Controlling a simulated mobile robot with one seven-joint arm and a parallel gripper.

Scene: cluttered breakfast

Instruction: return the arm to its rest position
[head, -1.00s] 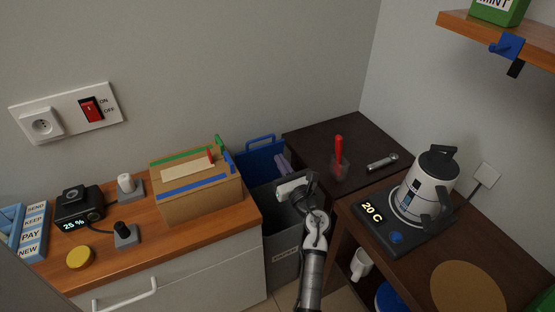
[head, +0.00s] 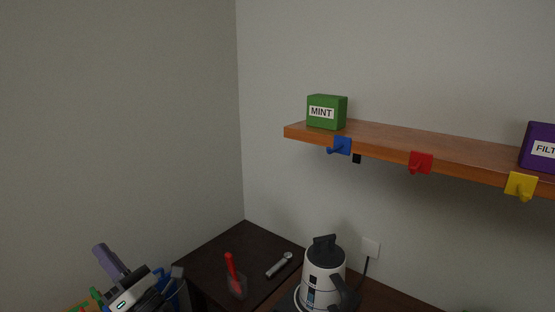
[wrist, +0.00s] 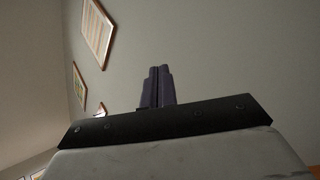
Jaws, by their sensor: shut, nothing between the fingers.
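My gripper (head: 101,251) is at the lower left of the head view, with its purple fingers pointing up and to the left. In the wrist view, the two purple fingers (wrist: 160,72) are pressed together with nothing between them. The lower part of my arm is cut off by the bottom edge of the head view.
A dark table (head: 217,252) holds a red-handled tool (head: 230,267) in a clear cup and a metal tool (head: 279,264). A kettle (head: 322,272) stands to the right. A wall shelf (head: 430,144) carries a green MINT box (head: 327,112) and coloured hooks.

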